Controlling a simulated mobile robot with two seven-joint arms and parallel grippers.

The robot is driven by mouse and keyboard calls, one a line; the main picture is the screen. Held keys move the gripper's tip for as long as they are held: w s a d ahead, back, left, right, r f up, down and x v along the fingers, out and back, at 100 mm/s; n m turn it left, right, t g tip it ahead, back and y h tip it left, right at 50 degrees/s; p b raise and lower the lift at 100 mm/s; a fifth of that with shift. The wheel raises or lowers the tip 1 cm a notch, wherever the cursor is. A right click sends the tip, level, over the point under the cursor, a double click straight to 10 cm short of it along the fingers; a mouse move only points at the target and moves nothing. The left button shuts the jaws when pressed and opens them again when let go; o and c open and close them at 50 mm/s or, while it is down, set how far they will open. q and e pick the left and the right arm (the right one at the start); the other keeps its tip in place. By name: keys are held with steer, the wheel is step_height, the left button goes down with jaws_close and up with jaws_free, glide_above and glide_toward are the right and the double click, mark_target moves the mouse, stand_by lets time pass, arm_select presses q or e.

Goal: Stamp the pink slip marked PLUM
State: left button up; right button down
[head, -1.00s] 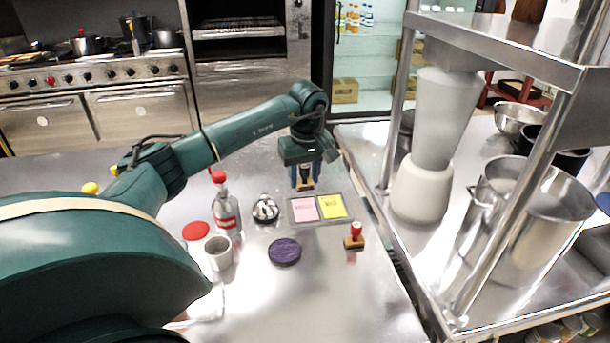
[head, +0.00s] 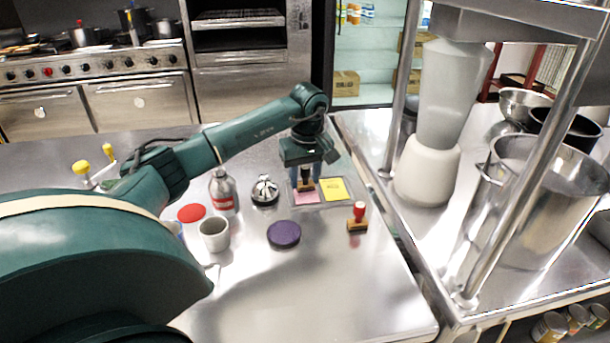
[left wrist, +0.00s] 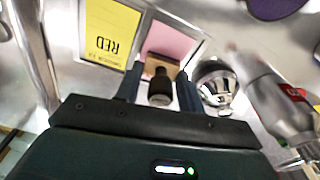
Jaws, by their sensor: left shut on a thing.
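My left gripper (head: 305,181) is shut on a stamp (head: 306,186) with a dark handle and wooden block. In the left wrist view the stamp (left wrist: 160,88) stands between the fingers, over the pink slip (left wrist: 172,40). The pink slip also shows in the head view (head: 305,198), partly hidden by the stamp; its word cannot be read. I cannot tell whether the stamp touches it. A yellow slip (head: 333,188), reading RED in the left wrist view (left wrist: 108,30), lies beside it in a grey tray (head: 350,202). A purple ink pad (head: 284,234) lies nearer. My right gripper is not in view.
A red-handled stamp (head: 358,218) stands right of the ink pad. A bell (head: 265,190), a bottle (head: 223,194), a red disc (head: 191,212) and a cup (head: 214,235) stand left of the tray. The front of the steel counter (head: 330,295) is clear.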

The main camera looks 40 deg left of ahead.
arm_select(q)
steer(key=shift+f+b, duration=0.35)
steer(key=shift+f, duration=0.25)
stand_by(1.1)
step_height(320, 180, up, 7)
steer(key=p, duration=0.6)
stand_by(0.9)
